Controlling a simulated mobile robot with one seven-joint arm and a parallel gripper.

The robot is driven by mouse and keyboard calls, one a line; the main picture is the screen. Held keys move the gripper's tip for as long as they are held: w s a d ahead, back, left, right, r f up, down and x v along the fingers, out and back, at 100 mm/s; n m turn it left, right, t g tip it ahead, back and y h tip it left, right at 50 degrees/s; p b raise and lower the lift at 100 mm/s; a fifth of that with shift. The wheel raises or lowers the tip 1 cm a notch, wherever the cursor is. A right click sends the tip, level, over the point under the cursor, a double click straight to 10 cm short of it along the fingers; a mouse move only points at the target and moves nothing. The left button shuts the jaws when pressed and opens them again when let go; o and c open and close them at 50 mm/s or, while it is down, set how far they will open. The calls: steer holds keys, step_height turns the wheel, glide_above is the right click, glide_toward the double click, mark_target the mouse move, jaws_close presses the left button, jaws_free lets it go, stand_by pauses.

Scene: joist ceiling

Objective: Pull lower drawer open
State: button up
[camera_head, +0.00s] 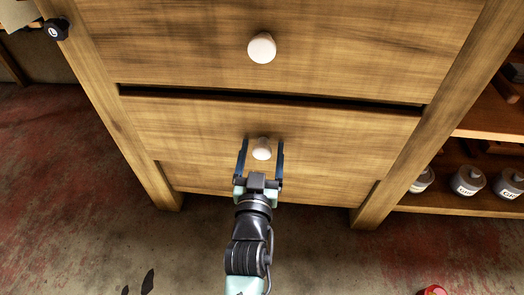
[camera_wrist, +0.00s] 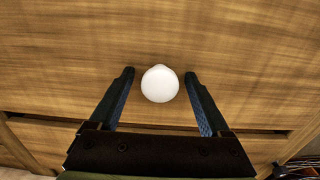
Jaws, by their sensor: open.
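The lower drawer (camera_head: 330,144) is a wooden front with a round white knob (camera_head: 262,149) at its middle. A dark gap runs along its top edge. My gripper (camera_head: 261,145) is open, with one finger on each side of the knob. In the wrist view the knob (camera_wrist: 160,84) sits between the two fingertips (camera_wrist: 159,75), with a clear space on each side. The lower drawer front (camera_wrist: 60,60) fills most of that view.
An upper drawer (camera_head: 350,40) with its own white knob (camera_head: 262,47) is above. Shelves with several labelled jars (camera_head: 468,180) stand at the right. A small red object (camera_head: 432,290) lies on the floor at the bottom right. The floor in front of the cabinet is mostly clear.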

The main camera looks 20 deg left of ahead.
jaws_close()
steer(key=shift+s, duration=0.15)
stand_by(0.4)
